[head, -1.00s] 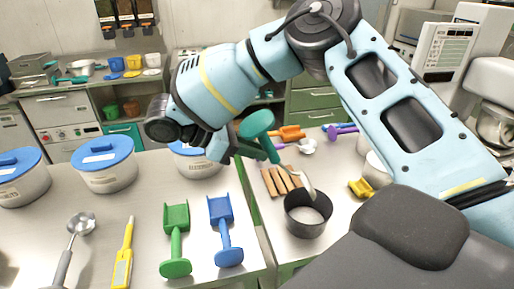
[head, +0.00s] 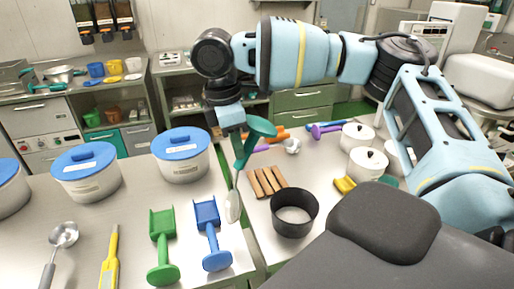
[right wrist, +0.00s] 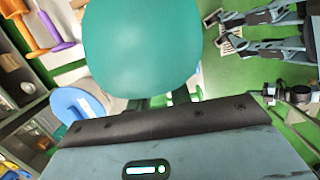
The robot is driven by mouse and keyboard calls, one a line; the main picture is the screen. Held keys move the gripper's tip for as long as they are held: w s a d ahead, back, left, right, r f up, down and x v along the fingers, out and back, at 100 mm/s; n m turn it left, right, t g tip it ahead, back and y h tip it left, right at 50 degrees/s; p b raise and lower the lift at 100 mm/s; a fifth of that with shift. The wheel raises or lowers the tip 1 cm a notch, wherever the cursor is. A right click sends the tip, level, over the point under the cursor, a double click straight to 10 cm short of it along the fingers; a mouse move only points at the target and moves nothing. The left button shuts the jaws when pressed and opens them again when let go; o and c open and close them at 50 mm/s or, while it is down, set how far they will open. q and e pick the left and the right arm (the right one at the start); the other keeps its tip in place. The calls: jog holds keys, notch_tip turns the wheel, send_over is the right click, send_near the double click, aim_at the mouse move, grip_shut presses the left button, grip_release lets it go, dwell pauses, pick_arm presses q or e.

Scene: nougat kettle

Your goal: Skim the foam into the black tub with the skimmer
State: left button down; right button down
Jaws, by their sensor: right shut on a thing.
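My right gripper (head: 236,128) is shut on the teal handle of the skimmer (head: 244,155) and holds it upright, with the handle's broad teal end up. That end fills the upper middle of the right wrist view (right wrist: 140,45). The skimmer's pale metal head hangs down over the seam between the two tables. The black tub (head: 295,222), round and open, stands on the right table, to the right of the head and apart from it. Something pale grey shows inside the tub; I cannot tell whether it is foam. My left gripper is not in view.
Green (head: 163,245) and blue (head: 209,232) scoops, a yellow tool (head: 109,260) and a metal ladle (head: 63,236) lie on the left table. Blue-lidded tubs (head: 182,165) stand behind them. Wooden sticks (head: 266,181) and white lidded pots (head: 366,164) are on the right table.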

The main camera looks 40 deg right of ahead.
jog(key=t+y, duration=0.1)
jog(key=y, duration=0.1)
jog(key=r+t+y, duration=0.1)
jog(key=y, duration=0.1)
jog(key=shift+d, duration=0.1)
jog(key=t+y, duration=0.1)
jog(key=y, duration=0.1)
jog(key=r+t+y, duration=0.1)
jog(key=y, duration=0.1)
jog(key=shift+t+y, duration=0.5)
jog(key=shift+y, duration=0.5)
jog(key=shift+r+y+b, duration=0.15)
jog(key=shift+y+b, duration=0.3)
jog(key=shift+y, duration=0.35)
jog(key=shift+r+t, duration=0.15)
jog(key=shift+t, duration=0.25)
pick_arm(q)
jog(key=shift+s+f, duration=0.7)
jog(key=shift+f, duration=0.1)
pick_arm(e)
jog(key=shift+r, duration=0.15)
